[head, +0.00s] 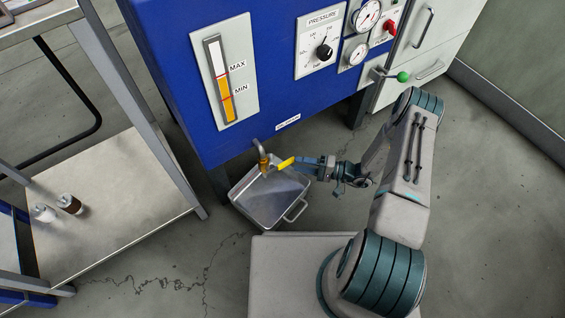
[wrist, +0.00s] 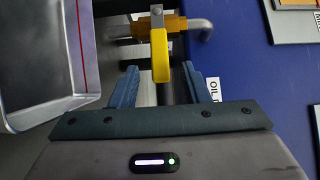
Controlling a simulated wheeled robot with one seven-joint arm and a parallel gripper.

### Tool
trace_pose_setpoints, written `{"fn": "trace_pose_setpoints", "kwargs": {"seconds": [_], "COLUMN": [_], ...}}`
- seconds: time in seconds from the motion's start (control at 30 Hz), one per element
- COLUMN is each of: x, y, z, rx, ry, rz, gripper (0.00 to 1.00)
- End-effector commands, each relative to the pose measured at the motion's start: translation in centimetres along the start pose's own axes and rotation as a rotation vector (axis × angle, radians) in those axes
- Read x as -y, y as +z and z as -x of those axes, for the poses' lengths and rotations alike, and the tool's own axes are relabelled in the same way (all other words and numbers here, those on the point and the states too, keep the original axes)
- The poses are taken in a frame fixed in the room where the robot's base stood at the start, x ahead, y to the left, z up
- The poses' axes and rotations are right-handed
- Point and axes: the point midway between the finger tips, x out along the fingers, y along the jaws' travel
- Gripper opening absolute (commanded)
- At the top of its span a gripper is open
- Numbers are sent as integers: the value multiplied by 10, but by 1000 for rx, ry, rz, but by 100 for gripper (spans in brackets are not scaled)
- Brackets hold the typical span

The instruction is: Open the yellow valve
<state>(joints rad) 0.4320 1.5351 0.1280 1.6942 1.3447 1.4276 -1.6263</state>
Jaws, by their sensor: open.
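The yellow valve (head: 286,163) is a lever handle on a brass body at the end of a bent grey pipe, low on the front of the blue cabinet. In the wrist view the yellow handle (wrist: 160,56) points toward my gripper, with the brass body (wrist: 172,25) behind it. My gripper (head: 308,166) is just to the right of the handle in the head view. In the wrist view its blue fingers (wrist: 160,76) are apart, with the handle's end between or just beyond their tips. I cannot tell whether they touch it.
A metal drip tray (head: 262,206) stands under the valve; its rim also shows in the wrist view (wrist: 87,60). A metal shelf (head: 110,195) stands left.

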Motion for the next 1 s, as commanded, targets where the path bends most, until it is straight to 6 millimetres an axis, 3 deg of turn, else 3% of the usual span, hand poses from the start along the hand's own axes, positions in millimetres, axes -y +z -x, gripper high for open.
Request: {"fn": "trace_pose_setpoints", "kwargs": {"seconds": [0.1,0.3,0.5,0.77,0.9,0.93,1.0], "x": [-2,-2,0,0,0,0,0], "y": [1,0,0,0,0,0,0], "z": [-26,-56,-68,-69,-69,-69,-69], "rx": [5,3,1,1,1,1,1], "ry": [1,1,1,1,1,1,1], "rz": [2,1,1,1,1,1,1], "gripper": [42,42,42,42,6,0,0]}}
